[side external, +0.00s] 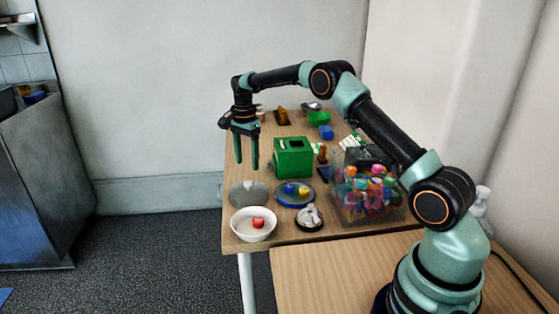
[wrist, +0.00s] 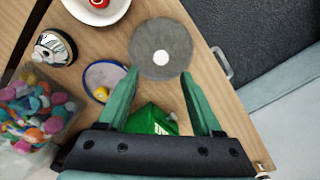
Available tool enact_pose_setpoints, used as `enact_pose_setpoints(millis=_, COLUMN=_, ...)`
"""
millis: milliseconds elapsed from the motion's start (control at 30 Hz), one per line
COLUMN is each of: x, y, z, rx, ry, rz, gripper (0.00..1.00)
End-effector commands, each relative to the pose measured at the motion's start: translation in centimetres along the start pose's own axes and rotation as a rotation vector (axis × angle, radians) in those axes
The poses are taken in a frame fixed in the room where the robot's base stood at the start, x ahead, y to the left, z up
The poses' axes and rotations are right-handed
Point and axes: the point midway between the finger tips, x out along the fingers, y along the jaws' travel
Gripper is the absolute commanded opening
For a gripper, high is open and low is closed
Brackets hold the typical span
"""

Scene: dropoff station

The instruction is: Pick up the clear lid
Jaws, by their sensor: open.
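The clear lid (side external: 247,195) looks like a grey see-through disc. It lies flat near the left edge of the wooden table, behind a white bowl. In the wrist view the lid (wrist: 150,36) is round with a pale knob at its middle, just beyond my fingertips. My gripper (side external: 247,166) points down with its two green fingers apart and nothing between them. It hangs above the table, over or slightly behind the lid. In the wrist view the fingers of my gripper (wrist: 160,73) stand apart on either side below the lid.
The white bowl (side external: 237,227) holds a red item (side external: 258,222). A blue-rimmed dish (side external: 283,199) with small items is right of the lid. A green box (side external: 293,162) stands behind it. A round black-and-white item (side external: 309,217) and a clear bin (side external: 347,214) of colourful pieces are further right.

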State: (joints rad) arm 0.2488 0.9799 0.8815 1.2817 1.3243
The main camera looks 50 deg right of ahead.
Motion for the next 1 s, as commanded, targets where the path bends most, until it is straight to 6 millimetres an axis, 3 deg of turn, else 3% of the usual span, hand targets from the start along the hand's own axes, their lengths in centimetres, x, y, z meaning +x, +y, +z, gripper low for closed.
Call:
enact_pose_setpoints(millis=267, x=2.3, y=0.0, z=0.0, rx=-0.002, ry=0.000, rz=0.001, gripper=0.67)
enact_pose_setpoints(millis=600, x=6.6, y=-0.1, z=0.1, rx=-0.002, ry=0.000, rz=0.000, gripper=0.67)
enact_pose_setpoints(millis=900, x=7.1, y=-0.1, z=0.1, rx=-0.002, ry=0.000, rz=-0.002, gripper=0.67)
enact_pose_setpoints(millis=967, x=7.1, y=-0.1, z=0.1, rx=-0.002, ry=0.000, rz=-0.002, gripper=0.48)
enact_pose_setpoints(millis=1000, x=7.1, y=-0.1, z=0.1, rx=-0.002, ry=0.000, rz=-0.002, gripper=0.32)
